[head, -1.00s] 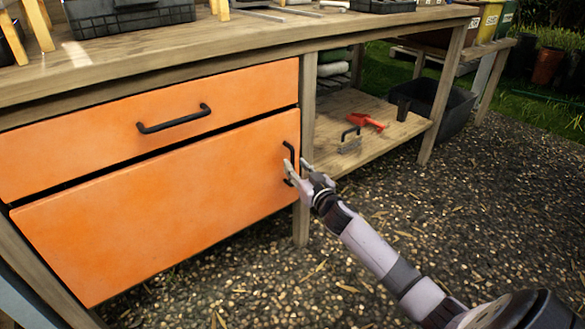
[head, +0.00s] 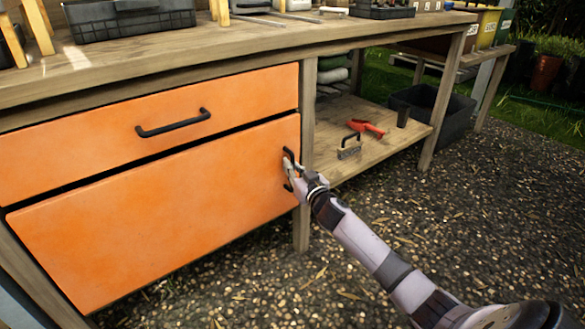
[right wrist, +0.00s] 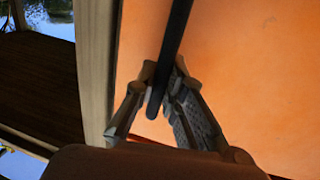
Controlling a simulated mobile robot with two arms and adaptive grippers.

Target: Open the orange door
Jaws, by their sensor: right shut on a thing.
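The orange door (head: 150,225) is the large lower panel under the bench, below an orange drawer front (head: 90,145). It appears closed. Its black upright handle (head: 286,154) is near its right edge. My right gripper (head: 290,170) is shut on this handle. In the right wrist view the dark handle bar (right wrist: 173,50) runs between the two fingers of my right gripper (right wrist: 165,90), with the orange door (right wrist: 250,60) behind. The fingers hide part of the handle in the head view. My left gripper is not in view.
A wooden bench leg (head: 308,150) stands just right of the door. A lower shelf (head: 385,125) holds a red tool (head: 366,128) and a brush (head: 349,147). The gravel in front is clear.

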